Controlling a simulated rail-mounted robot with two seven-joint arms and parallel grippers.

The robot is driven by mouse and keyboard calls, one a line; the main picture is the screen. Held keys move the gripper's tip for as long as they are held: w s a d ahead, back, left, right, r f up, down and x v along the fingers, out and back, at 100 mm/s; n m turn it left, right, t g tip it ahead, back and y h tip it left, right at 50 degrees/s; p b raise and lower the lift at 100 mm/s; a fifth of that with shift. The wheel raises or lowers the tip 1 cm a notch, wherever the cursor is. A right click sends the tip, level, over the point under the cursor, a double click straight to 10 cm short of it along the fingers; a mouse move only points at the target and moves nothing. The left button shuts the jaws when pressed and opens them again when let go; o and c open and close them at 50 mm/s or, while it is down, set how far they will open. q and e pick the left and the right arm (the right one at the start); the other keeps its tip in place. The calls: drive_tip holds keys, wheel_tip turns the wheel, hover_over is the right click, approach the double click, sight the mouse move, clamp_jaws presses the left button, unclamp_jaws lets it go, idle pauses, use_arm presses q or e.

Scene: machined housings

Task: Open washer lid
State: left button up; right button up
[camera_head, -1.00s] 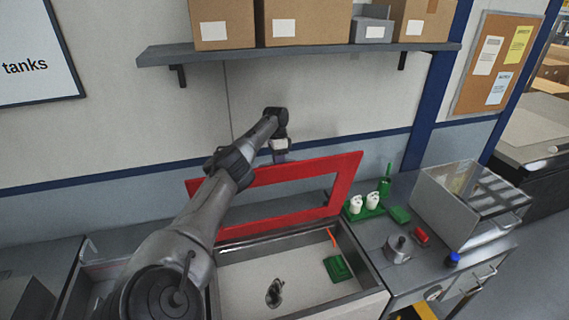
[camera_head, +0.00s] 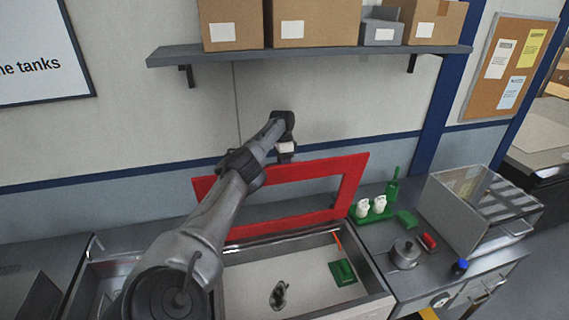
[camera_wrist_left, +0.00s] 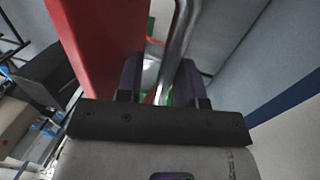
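The washer lid (camera_head: 250,227) is a red frame with a rectangular opening. It stands raised, close to upright, at the back of the washer basin (camera_head: 372,270). In the left wrist view the red lid (camera_wrist_left: 95,45) runs along the left. My left arm reaches over the basin to the lid's top edge; in the head view its fingers are hidden behind the lid. In the left wrist view my left gripper (camera_wrist_left: 160,85) has its fingers apart, with a bent metal bar (camera_wrist_left: 182,35) running between them beside the lid. Firm contact cannot be made out. My right gripper is not in view.
The basin holds a green block (camera_head: 342,272) and a small dark metal part (camera_head: 279,295). Right of it, the counter holds white bottles in a green tray (camera_head: 372,215), a metal pot (camera_head: 404,254) and a glass-topped box (camera_head: 465,218). A shelf (camera_head: 340,55) hangs above.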

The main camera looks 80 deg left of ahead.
use_arm(q)
drive_tip(key=shift+o, duration=0.3)
drive_tip(key=shift+a+r, duration=0.1)
drive_tip(key=shift+r, duration=0.1)
drive_tip(key=shift+w+r, duration=0.1)
drive_tip(key=v, duration=0.3)
drive_tip(key=shift+d+r+b, duration=0.25)
drive_tip(key=shift+d+b, duration=0.05)
drive_tip(key=shift+b, duration=0.1)
drive_tip(key=w+d+r+b, duration=0.1)
drive_tip(key=d, duration=0.1)
drive_tip(key=w+d+r+b, duration=0.1)
drive_tip(key=w+r, duration=0.1)
drive_tip(key=shift+w+d+b, duration=0.15)
drive_tip(key=shift+d+b, duration=0.25)
drive_tip(key=w+d+r+p, duration=0.2)
drive_tip(key=w+d+r, duration=0.2)
drive_tip(key=d, duration=0.1)
drive_tip(key=shift+r, duration=0.2)
drive_tip(key=shift+w, duration=0.15)
